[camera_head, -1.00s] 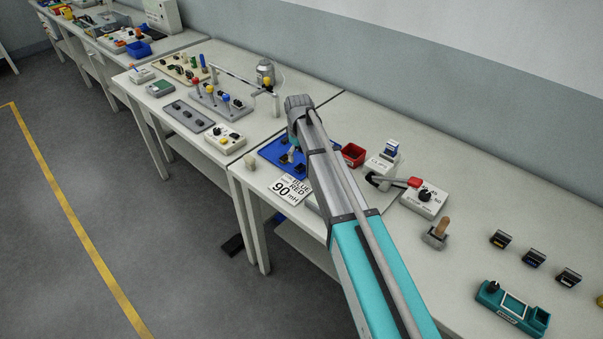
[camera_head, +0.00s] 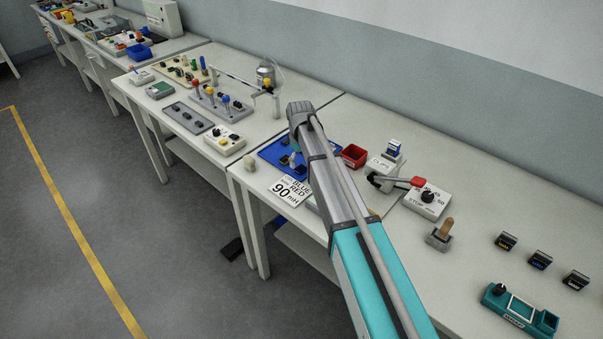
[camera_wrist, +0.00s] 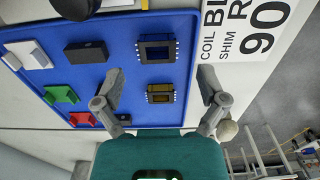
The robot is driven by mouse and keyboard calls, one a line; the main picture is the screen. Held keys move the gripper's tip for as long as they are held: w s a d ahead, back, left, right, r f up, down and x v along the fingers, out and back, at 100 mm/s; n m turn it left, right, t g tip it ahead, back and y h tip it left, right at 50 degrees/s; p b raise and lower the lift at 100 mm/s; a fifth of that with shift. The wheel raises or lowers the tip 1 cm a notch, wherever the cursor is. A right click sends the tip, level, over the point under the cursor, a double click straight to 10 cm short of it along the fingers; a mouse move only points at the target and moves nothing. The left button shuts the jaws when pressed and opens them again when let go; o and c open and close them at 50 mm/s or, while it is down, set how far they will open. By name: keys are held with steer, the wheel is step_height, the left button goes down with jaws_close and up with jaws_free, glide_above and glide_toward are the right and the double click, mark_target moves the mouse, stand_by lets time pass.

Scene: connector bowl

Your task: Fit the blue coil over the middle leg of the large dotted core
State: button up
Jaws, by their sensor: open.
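In the wrist view, a larger dark core with pale dots along its edges (camera_wrist: 157,50) lies on the blue mat (camera_wrist: 125,28). A smaller dotted core (camera_wrist: 160,93) with a brownish middle lies nearer to me. My gripper (camera_wrist: 160,76) is open and empty, its fingers spread to either side of the cores, above the mat. In the head view my arm covers much of the blue mat (camera_head: 270,152) and my gripper. I cannot make out the blue coil for certain; a small blue-topped piece (camera_head: 394,147) stands on a white device at the right.
Black (camera_wrist: 86,50), white (camera_wrist: 28,54), green (camera_wrist: 60,94) and red (camera_wrist: 83,119) pieces lie on the mat's left part. A card (camera_wrist: 245,30) reading coil blue, shim red, 90 lies beside the mat. A red bin (camera_head: 353,155) and a lever box (camera_head: 427,202) stand right of my arm.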

mark_target(301, 166)
steer(key=shift+w+d+f+b, duration=0.1)
steer(key=shift+f+b, duration=1.3)
steer(key=shift+f, duration=0.3)
steer(key=c, duration=1.1)
steer(key=shift+r, duration=0.1)
steer(key=shift+r+p, duration=1.25)
steer(key=shift+p, duration=0.1)
steer(key=s+d+r+p, duration=0.1)
steer(key=s+r+p, duration=0.2)
steer(key=s, duration=0.1)
steer(key=s+d+r+p, duration=0.2)
steer(key=s+r+p, duration=0.2)
steer(key=s+d+r+p, duration=0.2)
steer(key=s+r+p, duration=0.1)
steer(key=s, duration=0.2)
steer(key=shift+s+r, duration=0.1)
steer(key=shift+r, duration=0.1)
